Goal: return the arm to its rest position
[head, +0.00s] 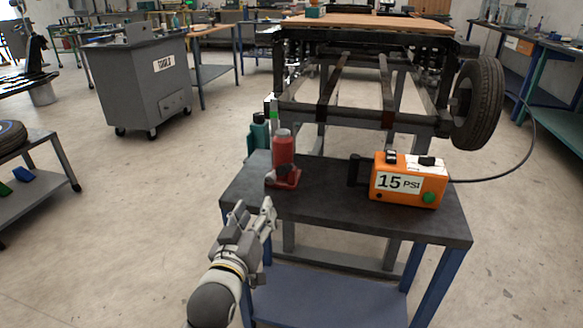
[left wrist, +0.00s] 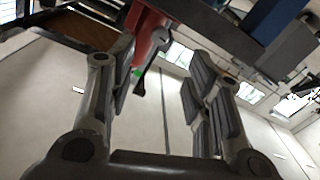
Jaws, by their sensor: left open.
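My left gripper (head: 254,209) is in front of the left front corner of the dark-topped workbench (head: 330,215). Its two fingers are apart and nothing is between them in the head view. In the left wrist view the open fingers (left wrist: 163,92) also show, spread wide. A red bottle jack (head: 283,155) stands upright on the bench, beyond the gripper and apart from it. Red bodywork, apparently this jack, shows past the fingers in the left wrist view (left wrist: 147,32). My right gripper is in neither view.
An orange 15 PSI box (head: 408,182) sits on the bench's right side, with a black hose running toward the wheel (head: 477,104) of the vehicle frame. A grey tool cart (head: 140,85) stands at the back left. Open floor (head: 130,240) lies left of the bench.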

